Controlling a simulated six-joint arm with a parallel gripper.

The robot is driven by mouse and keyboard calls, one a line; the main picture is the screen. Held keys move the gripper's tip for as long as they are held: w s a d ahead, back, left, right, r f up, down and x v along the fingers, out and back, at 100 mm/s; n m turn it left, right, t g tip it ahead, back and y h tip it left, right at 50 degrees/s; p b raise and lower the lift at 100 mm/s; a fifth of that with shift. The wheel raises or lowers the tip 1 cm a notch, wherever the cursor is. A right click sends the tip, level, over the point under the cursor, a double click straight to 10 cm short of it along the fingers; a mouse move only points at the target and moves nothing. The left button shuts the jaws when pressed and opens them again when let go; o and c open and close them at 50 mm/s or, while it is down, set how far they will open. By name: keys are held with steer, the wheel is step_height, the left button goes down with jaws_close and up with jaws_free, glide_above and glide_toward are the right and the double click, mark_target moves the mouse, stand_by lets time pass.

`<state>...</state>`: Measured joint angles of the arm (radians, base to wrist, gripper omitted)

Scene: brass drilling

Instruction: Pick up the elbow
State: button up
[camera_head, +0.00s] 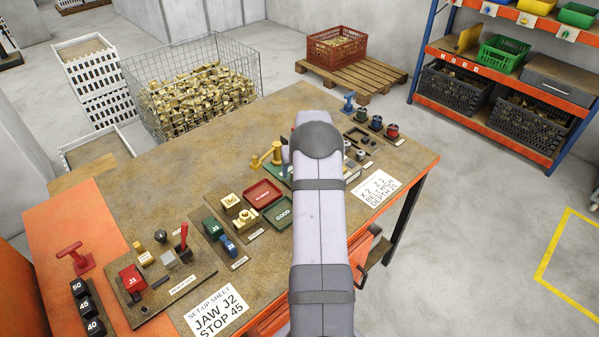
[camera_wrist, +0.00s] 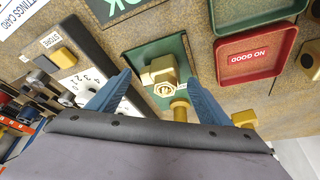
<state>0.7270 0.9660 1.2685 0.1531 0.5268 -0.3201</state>
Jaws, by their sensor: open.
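A brass elbow fitting (camera_wrist: 160,71), with a round opening facing the camera, sits on a green plate (camera_wrist: 136,58) in the wrist view. My gripper (camera_wrist: 159,80) is open, with one blue finger on each side of the elbow in the picture. I cannot tell whether either finger touches it. A brass post (camera_wrist: 180,108) shows just below the elbow in the wrist view.
Beside the green plate are a red NO GOOD tray (camera_wrist: 255,72) and a green tray (camera_wrist: 260,12). A yellow handle-like part (camera_head: 266,156) stands left of my arm.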

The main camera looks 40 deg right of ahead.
steer(key=shift+w+f, duration=0.1)
steer(key=shift+f, duration=0.1)
steer(key=c, duration=1.5)
steer(key=shift+d+r, duration=0.1)
steer(key=shift+c, duration=0.9)
